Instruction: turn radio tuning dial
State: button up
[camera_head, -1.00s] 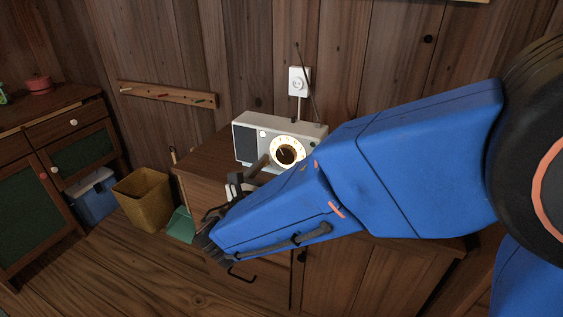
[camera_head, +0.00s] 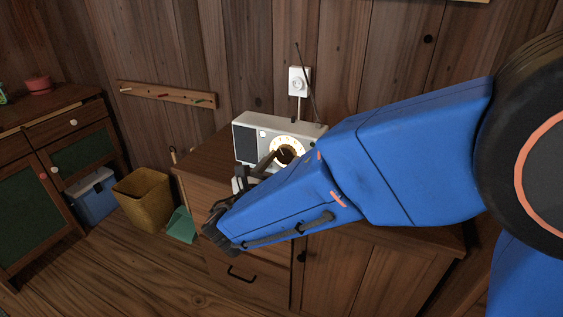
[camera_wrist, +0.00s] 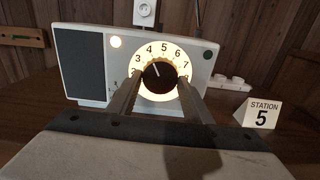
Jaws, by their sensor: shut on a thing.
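The white radio (camera_head: 258,128) stands on a wooden cabinet, with a dark speaker grille on its left. Its round dial is lit and numbered, with a dark knob (camera_wrist: 160,76) in the middle. The white pointer line on the knob tilts a little left of straight up, toward the 4. My gripper (camera_wrist: 161,82) has one finger on each side of the knob and is shut on it. In the head view my gripper (camera_head: 274,158) reaches the dial's front, and my blue arm hides part of the radio's right side.
A white card reading "STATION 5" (camera_wrist: 263,113) stands right of the radio. A wall outlet (camera_head: 299,81) and the thin antenna (camera_head: 308,85) are behind it. A yellow bin (camera_head: 143,198) and blue box (camera_head: 93,195) stand on the floor at left.

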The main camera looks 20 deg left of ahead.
jog(key=shift+m, duration=2.7)
jog(key=o, duration=1)
jog(key=shift+o, duration=0.2)
jog(key=s+a, duration=0.1)
jog(key=s, duration=1.6)
jog(key=shift+s+a, duration=0.2)
jog(key=shift+a, duration=0.1)
jog(key=shift+d, duration=0.1)
